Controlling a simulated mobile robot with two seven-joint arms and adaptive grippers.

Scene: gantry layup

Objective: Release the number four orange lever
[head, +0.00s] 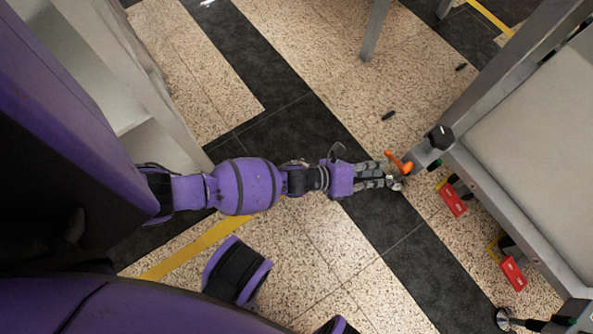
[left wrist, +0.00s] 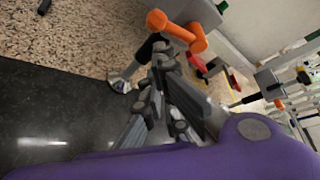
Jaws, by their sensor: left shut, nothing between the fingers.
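An orange lever (head: 399,163) sticks out at the near corner of the grey metal frame (head: 480,190); in the left wrist view the same lever (left wrist: 178,30) has a rounded end and lies just past my fingertips. I cannot read a number on it. My left gripper (head: 389,176) is shut and empty, with its fingertips right beside the lever. It also shows in the left wrist view (left wrist: 166,62), where I cannot tell whether the tips touch the lever. My right gripper is not in view.
A black knob (head: 440,137) sits on the frame near the lever. Red tags (head: 452,200) and (head: 513,273) hang along the frame's side. A second orange part (left wrist: 280,103) shows farther off in the left wrist view. Small dark pieces (head: 388,115) lie on the floor.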

